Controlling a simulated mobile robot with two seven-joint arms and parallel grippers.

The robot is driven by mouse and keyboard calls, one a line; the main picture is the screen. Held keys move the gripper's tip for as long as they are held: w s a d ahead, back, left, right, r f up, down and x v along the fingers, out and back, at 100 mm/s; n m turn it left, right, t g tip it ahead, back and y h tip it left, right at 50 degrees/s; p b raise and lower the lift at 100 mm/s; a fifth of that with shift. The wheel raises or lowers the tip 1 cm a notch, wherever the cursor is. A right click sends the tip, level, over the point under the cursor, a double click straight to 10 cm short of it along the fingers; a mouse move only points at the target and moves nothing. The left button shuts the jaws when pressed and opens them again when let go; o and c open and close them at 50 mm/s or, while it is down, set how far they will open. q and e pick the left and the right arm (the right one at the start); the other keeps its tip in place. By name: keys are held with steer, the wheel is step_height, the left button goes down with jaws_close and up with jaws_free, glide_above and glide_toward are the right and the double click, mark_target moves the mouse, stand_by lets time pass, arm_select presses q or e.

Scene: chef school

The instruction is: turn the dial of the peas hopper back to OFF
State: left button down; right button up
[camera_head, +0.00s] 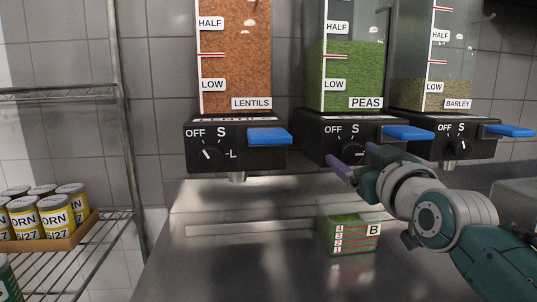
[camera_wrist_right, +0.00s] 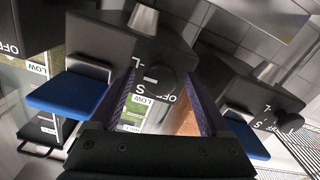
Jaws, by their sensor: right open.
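The peas hopper (camera_head: 350,78) stands in the middle of the head view, with green peas behind its clear front. Its black dial (camera_head: 353,152) has a white mark turned to the right, away from OFF and toward the L side. The dial also shows in the wrist view (camera_wrist_right: 166,82), which is upside down, with OFF, S and L around it. My right gripper (camera_head: 356,164) is open, with its purple fingers at the dial. In the wrist view its fingers (camera_wrist_right: 163,104) lie to either side of the dial; contact cannot be told. My left gripper is out of view.
A blue lever (camera_head: 408,132) sits right of the dial. The lentils hopper (camera_head: 236,60) and barley hopper (camera_head: 432,90) stand on either side. A clear container marked B (camera_head: 350,236), with green contents, stands below on the steel counter (camera_head: 240,255). Cans (camera_head: 56,215) fill a shelf at left.

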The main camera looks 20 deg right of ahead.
jaws_close()
stand_by(0.7)
